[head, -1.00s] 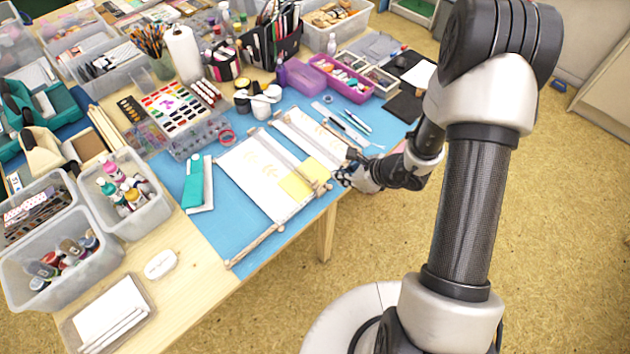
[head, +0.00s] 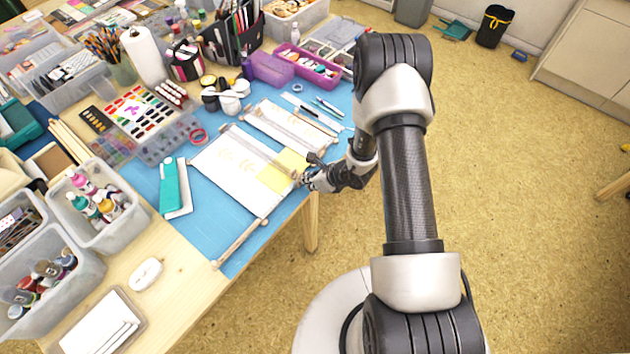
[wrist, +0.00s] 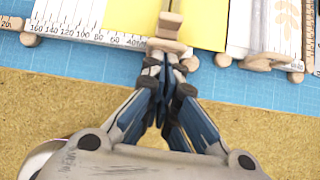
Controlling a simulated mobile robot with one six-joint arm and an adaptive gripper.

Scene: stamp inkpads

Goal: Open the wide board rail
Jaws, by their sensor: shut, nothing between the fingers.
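The wide white board (head: 228,165) lies on the blue mat with faint tan prints and a yellow sheet (head: 284,170) at its right end. A wooden rail (head: 240,243) with knobbed ends sticks out past its front edge. My gripper (head: 308,181) is at the board's right front corner, low by the table edge. In the wrist view my gripper (wrist: 165,62) is shut and empty, its tips just below a wooden handle piece (wrist: 170,46) beside the yellow sheet. A scale with numbers (wrist: 85,33) runs left of it. Whether the tips touch the handle, I cannot tell.
A narrower board (head: 290,124) lies just behind. A teal-and-white item (head: 175,188) lies left of the wide board, and bins of bottles (head: 102,212) stand further left. Pens (head: 328,107) lie at the back right. The floor in front is open.

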